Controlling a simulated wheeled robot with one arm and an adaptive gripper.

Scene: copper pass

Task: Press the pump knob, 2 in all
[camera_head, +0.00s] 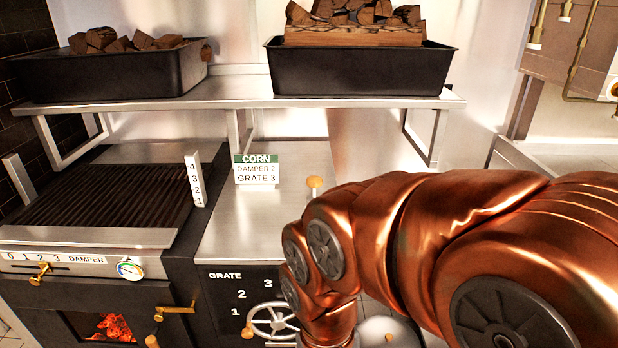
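A small round tan knob (315,182) stands up from the steel counter (262,225), just above my copper arm in the picture. No label on it shows, so I cannot tell for sure that it is the pump knob. A second small yellowish knob (389,337) sits on a pale rounded surface at the bottom edge, partly cut off. My arm comes in from the right and bends down at bottom centre. My gripper is not in view, and the arm hides part of the counter.
A grill (100,195) with a glowing firebox (112,327) stands at left. A grate handwheel (272,320) is left of my arm. A sign (256,170) reads corn, damper 2, grate 3. A shelf (240,92) carries two black wood trays (360,72) (110,76).

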